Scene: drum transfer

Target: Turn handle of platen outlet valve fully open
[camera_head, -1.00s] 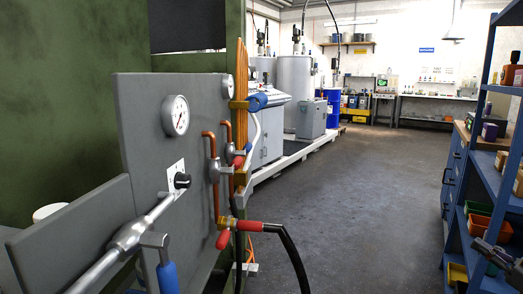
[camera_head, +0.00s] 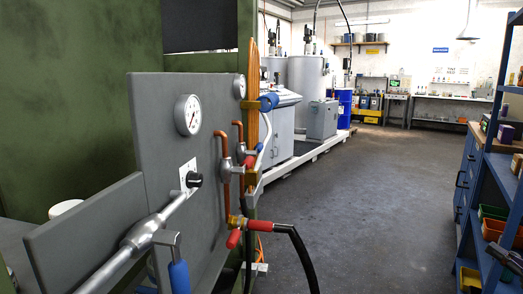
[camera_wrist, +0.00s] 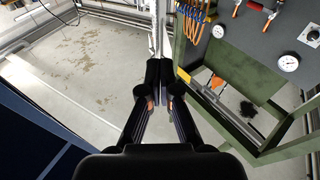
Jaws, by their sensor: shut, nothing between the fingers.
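A grey valve panel (camera_head: 160,110) stands at the left in the head view. A blue lever handle (camera_head: 179,276) hangs down on the thick silver pipe (camera_head: 140,235). I cannot tell which one is the platen outlet valve. In the wrist view the panel (camera_wrist: 262,45) is at the upper right. My gripper (camera_wrist: 160,68) is shut and empty, apart from the panel and its handles.
A blue shelf rack (camera_head: 505,180) with bins stands at the right. Grey machinery (camera_head: 305,85) and a blue drum (camera_head: 343,97) stand farther back. The floor (camera_head: 370,200) between is clear. A green frame (camera_wrist: 215,110) stands right of my gripper in the wrist view.

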